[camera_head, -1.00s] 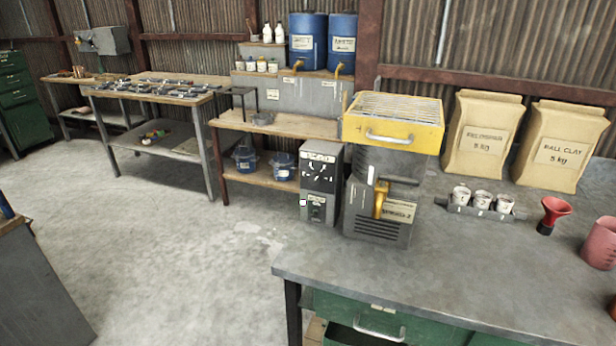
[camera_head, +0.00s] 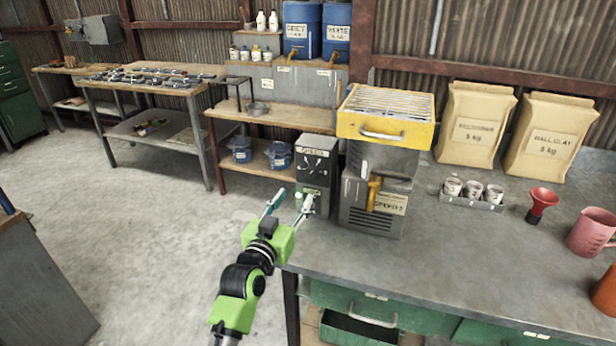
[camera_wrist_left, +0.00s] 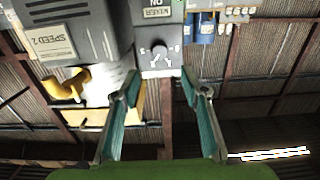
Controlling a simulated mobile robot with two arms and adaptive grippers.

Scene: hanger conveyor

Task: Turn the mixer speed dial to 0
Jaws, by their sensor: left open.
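A SPEED 2 label (camera_wrist_left: 58,42) is on the mixer body. My left gripper (camera_head: 290,200) is open and empty, its fingers pointing at the box; the dial shows between the fingertips (camera_wrist_left: 160,82), apart from them. My right gripper is not in view.
A grey bench (camera_head: 450,270) with a green open drawer (camera_head: 355,325) is at the right. A yellow lever (camera_head: 374,194) projects from the mixer. A wooden shelf (camera_head: 265,178) with blue tubs stands behind the box.

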